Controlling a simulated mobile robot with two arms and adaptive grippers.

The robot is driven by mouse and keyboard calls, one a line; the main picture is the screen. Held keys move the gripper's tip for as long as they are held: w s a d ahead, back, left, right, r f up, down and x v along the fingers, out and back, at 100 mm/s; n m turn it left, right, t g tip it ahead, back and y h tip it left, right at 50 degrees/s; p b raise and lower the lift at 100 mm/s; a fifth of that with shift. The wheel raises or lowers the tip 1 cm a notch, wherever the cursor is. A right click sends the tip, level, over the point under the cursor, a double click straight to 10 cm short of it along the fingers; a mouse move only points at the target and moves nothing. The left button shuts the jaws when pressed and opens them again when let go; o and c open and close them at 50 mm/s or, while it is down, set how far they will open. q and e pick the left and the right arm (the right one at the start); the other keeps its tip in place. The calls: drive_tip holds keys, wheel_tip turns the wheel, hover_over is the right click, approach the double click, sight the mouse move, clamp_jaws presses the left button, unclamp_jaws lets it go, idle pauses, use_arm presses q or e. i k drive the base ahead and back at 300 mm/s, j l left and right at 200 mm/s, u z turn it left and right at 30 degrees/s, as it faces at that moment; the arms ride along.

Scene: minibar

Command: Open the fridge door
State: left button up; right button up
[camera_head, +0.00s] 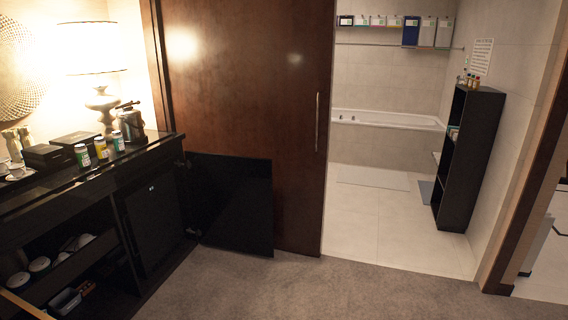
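The fridge (153,220) is a dark box front set in the black cabinet at the left. Its front looks flat and shut, with a small light mark near the top. A black door panel (237,205) stands swung out from the cabinet's right end, in front of the brown sliding door; it looks like the cabinet door over the fridge. No handle can be made out on the fridge front in the dark. Neither of my grippers is in view.
The counter (100,180) holds a lamp (103,100), a coffee machine (131,122) and several small bottles. Open shelves with cups (40,264) are left of the fridge. Carpet (300,292) in front is clear. A brown sliding door (245,100) borders the bathroom opening.

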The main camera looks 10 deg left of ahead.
sight(151, 212)
drive_tip(key=i+u, duration=0.15)
drive_tip(key=i, duration=0.75)
drive_tip(key=i+l+u, duration=0.15)
drive_tip(key=i, duration=0.8)
